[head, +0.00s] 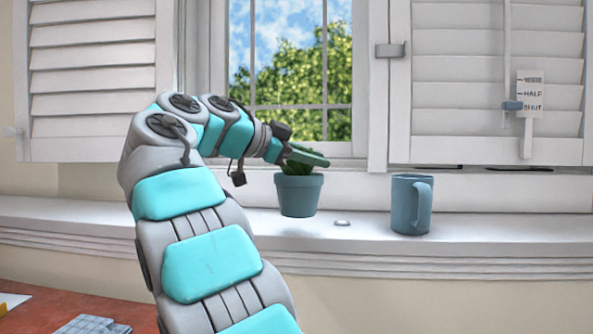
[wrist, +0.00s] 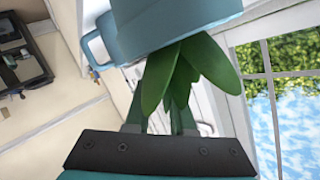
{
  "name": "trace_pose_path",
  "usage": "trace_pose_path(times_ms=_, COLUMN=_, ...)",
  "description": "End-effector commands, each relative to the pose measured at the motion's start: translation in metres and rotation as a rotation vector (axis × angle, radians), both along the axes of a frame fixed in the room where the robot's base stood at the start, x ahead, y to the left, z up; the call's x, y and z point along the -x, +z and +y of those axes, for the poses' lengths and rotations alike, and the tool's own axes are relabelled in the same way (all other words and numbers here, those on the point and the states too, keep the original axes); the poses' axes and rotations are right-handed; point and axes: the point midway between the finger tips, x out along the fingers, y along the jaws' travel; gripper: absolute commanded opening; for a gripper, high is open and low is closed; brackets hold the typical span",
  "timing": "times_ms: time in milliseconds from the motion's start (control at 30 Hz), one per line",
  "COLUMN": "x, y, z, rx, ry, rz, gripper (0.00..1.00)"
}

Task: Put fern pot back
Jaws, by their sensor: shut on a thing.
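The fern pot (head: 299,196) is a blue-grey pot with green leaves, upright at the windowsill under the window. I cannot tell whether its base touches the sill. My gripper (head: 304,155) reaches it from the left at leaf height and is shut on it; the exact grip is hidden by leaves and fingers. In the wrist view the picture is turned over: the fern pot (wrist: 170,22) fills the top, its leaves (wrist: 188,72) point toward my gripper (wrist: 163,112).
The white windowsill (head: 480,245) runs across. A blue mug (head: 410,204) stands right of the pot, with a small pale disc (head: 342,223) between them. Shutters (head: 95,80) flank the window; a tag (head: 530,93) hangs at right. A reddish surface lies lower left.

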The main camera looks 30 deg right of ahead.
Motion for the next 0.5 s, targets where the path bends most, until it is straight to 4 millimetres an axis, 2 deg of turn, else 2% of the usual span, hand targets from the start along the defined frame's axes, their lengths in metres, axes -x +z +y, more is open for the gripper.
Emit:
trace_pose_path(times_ms=200, x=-0.032, y=0.000, z=0.003, rx=0.001, ry=0.000, rz=0.001, gripper=0.00)
trace_pose_path(times_ms=500, x=-0.058, y=-0.003, z=0.005, rx=0.002, ry=-0.001, rz=-0.001, gripper=0.00)
